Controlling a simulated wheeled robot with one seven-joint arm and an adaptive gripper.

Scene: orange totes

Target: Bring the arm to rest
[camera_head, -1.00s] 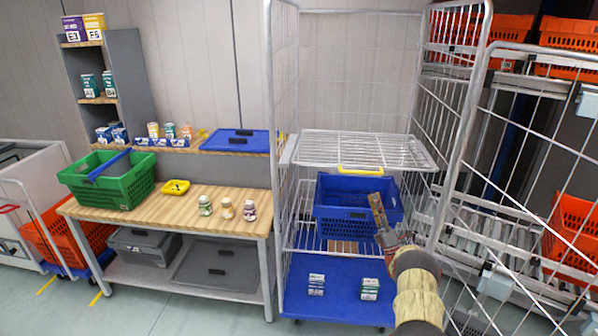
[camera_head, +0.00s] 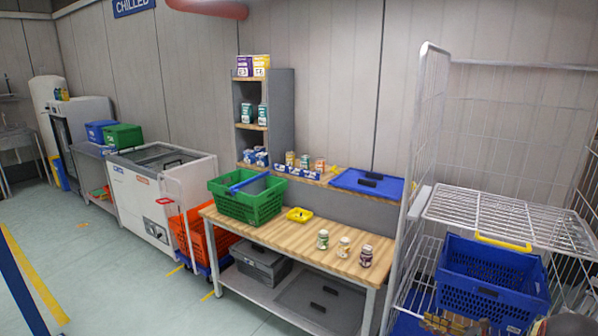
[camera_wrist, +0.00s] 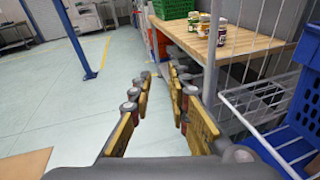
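My gripper (camera_wrist: 160,82) shows in the wrist view with its two fingers apart and only floor between them. It is open and empty. It points over open floor, with the wooden table to its right and the blue basket close on the right edge. In the head view only a small part of my gripper and arm shows at the bottom right, in front of the cage cart, and the fingertips cannot be made out there.
A cage cart (camera_head: 426,150) with a blue basket (camera_head: 490,275) stands at the right. A white chest freezer (camera_head: 140,200) stands left. Floor at the left is clear.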

